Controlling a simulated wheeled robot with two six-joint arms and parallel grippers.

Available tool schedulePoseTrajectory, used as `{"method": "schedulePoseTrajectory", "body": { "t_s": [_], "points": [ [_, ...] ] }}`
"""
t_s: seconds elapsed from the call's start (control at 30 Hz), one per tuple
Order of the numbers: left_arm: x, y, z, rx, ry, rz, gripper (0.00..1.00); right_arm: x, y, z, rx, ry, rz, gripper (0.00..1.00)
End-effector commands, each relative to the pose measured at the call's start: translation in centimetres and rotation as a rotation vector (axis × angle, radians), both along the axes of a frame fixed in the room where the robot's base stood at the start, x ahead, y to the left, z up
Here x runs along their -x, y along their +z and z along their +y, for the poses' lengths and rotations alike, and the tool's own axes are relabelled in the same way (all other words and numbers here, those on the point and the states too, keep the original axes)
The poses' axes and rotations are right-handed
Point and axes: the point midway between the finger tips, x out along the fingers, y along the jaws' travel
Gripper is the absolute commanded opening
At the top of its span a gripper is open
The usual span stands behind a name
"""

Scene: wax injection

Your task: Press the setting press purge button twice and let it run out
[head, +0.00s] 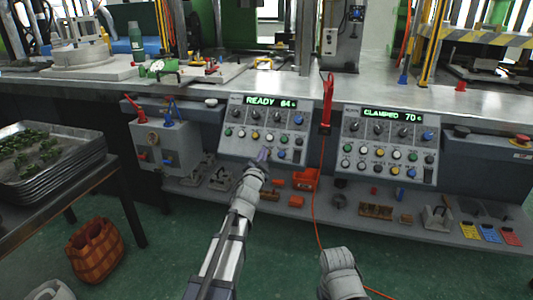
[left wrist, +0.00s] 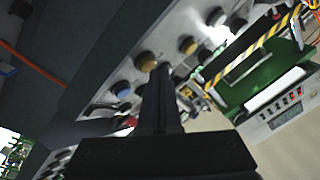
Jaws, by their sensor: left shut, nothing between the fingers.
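The left press panel (head: 226,148) has a display (head: 270,101) reading READY 64 and rows of coloured buttons and black knobs. My left gripper (head: 263,154) is shut and empty, its tip at the panel's lower buttons. In the left wrist view the closed fingers (left wrist: 162,72) point at a button row, close to an amber button (left wrist: 145,60), with a blue button (left wrist: 122,90) and a yellow button (left wrist: 188,45) on either side. I cannot tell whether the tip touches a button. Button labels are too small to read. My right gripper's fingers do not show.
A second panel (head: 342,176) reads CLAMPED 70. A red cable (head: 322,190) hangs between the panels. The shelf (head: 331,216) below holds red bins and small parts. A dark rack of trays (head: 95,150) stands left, and a brown basket (head: 99,255) is on the floor.

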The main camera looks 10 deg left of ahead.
Motion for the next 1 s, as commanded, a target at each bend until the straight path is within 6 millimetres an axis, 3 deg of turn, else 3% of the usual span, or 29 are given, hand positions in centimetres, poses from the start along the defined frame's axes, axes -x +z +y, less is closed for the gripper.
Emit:
{"method": "schedulePoseTrajectory", "body": {
  "t_s": [1.0],
  "points": [
    [-0.66,-0.55,-0.02,0.0,0.0,0.0,0.0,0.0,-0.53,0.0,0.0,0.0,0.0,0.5]
  ]
}}
